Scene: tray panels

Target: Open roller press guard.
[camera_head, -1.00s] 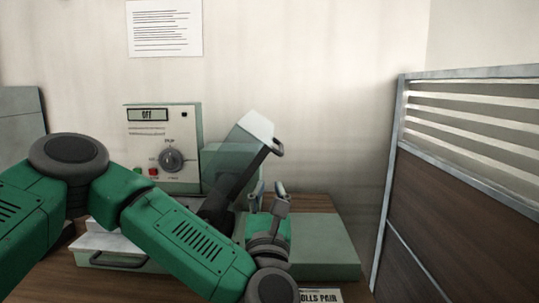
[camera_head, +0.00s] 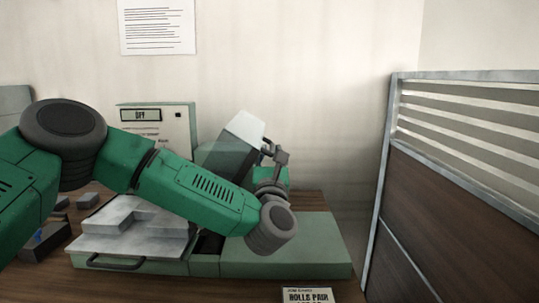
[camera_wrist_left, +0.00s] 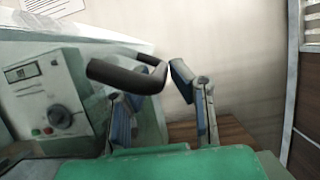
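The roller press (camera_head: 290,245) is a green machine on the wooden table. Its guard (camera_head: 244,128) is a tilted panel with a white upper edge and a see-through side, sloping up to the right. A dark bar handle (camera_wrist_left: 125,74) is fixed to it; in the head view only a small part of it shows near my gripper. My left gripper (camera_head: 273,151) is at this handle. In the left wrist view its two fingers (camera_wrist_left: 150,88) are apart, and the handle's bend lies at or between their tips. Contact is unclear. My right gripper is in neither view.
A control box (camera_head: 180,118) reading OFF stands behind my left arm; its dial (camera_wrist_left: 59,116) shows in the wrist view. A grey tray (camera_head: 115,245) with a stepped block sits left of the press. A partition (camera_head: 460,200) stands at right. A label (camera_head: 307,296) lies in front.

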